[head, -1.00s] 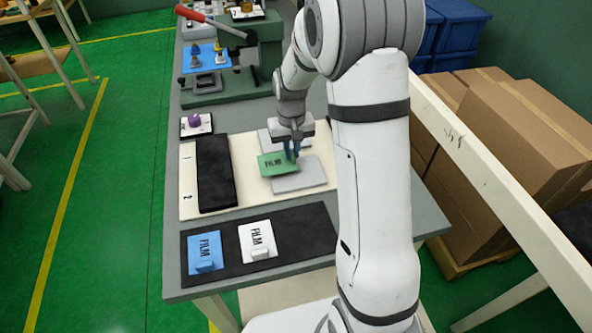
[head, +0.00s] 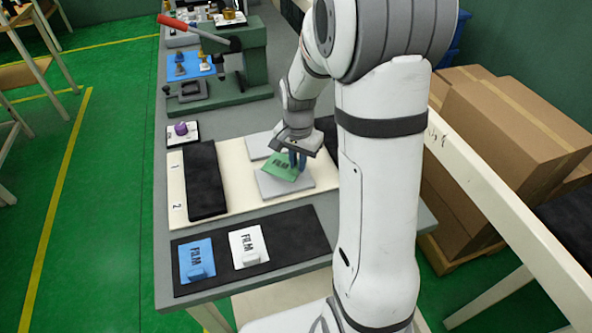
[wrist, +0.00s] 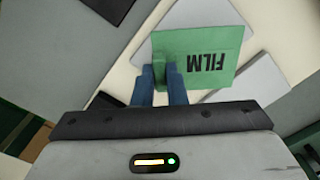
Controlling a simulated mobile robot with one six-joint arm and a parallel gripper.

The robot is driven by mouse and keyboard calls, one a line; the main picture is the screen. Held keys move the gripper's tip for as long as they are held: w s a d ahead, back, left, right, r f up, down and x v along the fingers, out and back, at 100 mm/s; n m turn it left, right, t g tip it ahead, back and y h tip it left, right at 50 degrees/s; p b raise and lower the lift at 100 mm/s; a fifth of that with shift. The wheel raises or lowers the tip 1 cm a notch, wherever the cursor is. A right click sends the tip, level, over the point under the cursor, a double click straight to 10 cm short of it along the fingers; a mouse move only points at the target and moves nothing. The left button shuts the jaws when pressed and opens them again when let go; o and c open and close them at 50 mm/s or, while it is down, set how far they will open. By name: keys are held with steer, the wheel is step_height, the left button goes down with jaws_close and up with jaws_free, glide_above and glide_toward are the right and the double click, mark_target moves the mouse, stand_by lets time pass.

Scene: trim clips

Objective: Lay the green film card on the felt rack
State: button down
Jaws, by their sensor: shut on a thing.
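The green film card (head: 280,168) is held in my gripper (head: 298,160) by its small raised tab. It is tilted and appears to be above the light grey plates on the cream board. In the wrist view, the card (wrist: 218,62) shows its FILM label upside down, with my blue fingers (wrist: 162,88) closed on the tab. A flat black felt mat (head: 290,235), which may be the felt rack, lies at the near edge of the table. A blue film card (head: 197,260) and a white film card (head: 248,246) lie on its left part; its right part is bare.
The cream board (head: 240,196) carries a black raised strip (head: 206,180) beside the numbers 1 and 2, and light grey plates (head: 285,185). A purple knob (head: 181,129) on a small plate and a green press (head: 245,65) stand farther back. Cardboard boxes (head: 500,130) are at right.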

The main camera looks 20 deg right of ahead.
steer(key=shift+f, duration=1.9)
steer(key=shift+f, duration=0.2)
steer(key=c, duration=1.5)
jaws_free()
step_height(320, 180, up, 12)
steer(key=shift+r, duration=0.15)
steer(key=s+a+r+n+t, duration=0.1)
steer(key=s+r+n, duration=0.1)
steer(key=s, duration=0.4)
steer(key=s+a+r+n+t, duration=0.1)
steer(key=s+r+n, duration=0.1)
steer(key=s+n, duration=0.2)
steer(key=s+a+r+n+t, duration=0.1)
steer(key=s+n, duration=0.2)
steer(key=s, duration=0.5)
steer(key=shift+s+a+r, duration=0.15)
steer(key=shift+s+r, duration=0.1)
steer(key=shift+r, duration=0.15)
